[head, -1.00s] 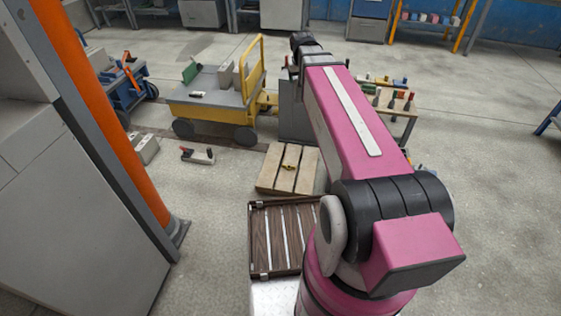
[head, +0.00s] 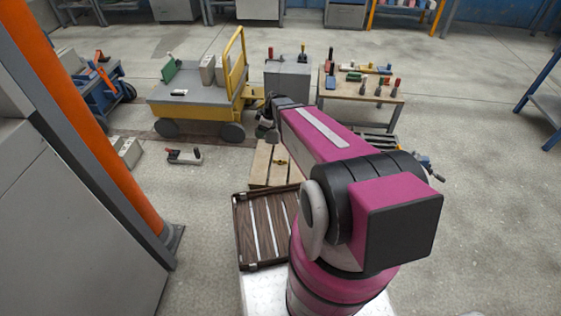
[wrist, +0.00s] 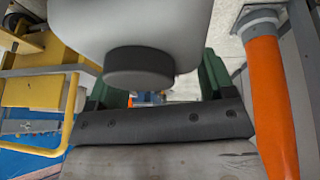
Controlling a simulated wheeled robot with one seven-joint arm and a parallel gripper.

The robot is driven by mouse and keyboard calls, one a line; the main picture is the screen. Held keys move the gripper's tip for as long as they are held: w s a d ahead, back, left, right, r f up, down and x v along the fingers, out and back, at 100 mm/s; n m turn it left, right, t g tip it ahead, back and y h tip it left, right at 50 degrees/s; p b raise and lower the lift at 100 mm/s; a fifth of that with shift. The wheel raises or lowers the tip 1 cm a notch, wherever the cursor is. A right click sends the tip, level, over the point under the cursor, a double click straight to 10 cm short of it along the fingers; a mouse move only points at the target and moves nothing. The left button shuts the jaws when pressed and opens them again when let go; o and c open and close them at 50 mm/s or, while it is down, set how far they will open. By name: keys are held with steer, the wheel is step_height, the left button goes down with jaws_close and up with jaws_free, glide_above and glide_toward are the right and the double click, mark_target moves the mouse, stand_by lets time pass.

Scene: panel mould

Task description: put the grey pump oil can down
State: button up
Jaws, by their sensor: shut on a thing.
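The grey pump oil can (wrist: 130,25) fills the top of the wrist view, a pale grey rounded body with a dark round end piece (wrist: 138,68). My gripper (wrist: 162,85) has a green finger on each side of it and is shut on it. In the head view my gripper (head: 267,124) is small and dark at the far end of my pink arm, near the yellow cart's right side. I cannot make out the can clearly there. The can's far end is cut off in the wrist view.
A yellow cart (head: 190,94) carries several items. A grey cabinet (head: 287,78) and a wooden table (head: 362,90) with several tools stand to its right. A wooden pallet (head: 268,172) lies near my arm. An orange post (head: 95,120) rises at left. Open floor lies at right.

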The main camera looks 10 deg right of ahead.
steer(key=s+a+f+n+g, duration=0.2)
steer(key=s+f+n, duration=0.2)
steer(key=f, duration=0.6)
steer(key=s+a+f+n+g, duration=0.15)
steer(key=s+f+n, duration=0.25)
steer(key=f, duration=0.5)
steer(key=shift+n+y, duration=0.4)
steer(key=shift+w+d+f, duration=1.05)
steer(key=shift+w+f, duration=0.55)
steer(key=shift+f, duration=0.4)
steer(key=shift+w+d+f, duration=1.05)
steer(key=shift+w+f, duration=0.5)
steer(key=shift+f, duration=0.45)
steer(key=shift+w+d+f, duration=1.05)
steer(key=shift+w+f, duration=0.55)
steer(key=shift+f, duration=0.4)
steer(key=shift+f, duration=0.1)
steer(key=o, duration=1.5)
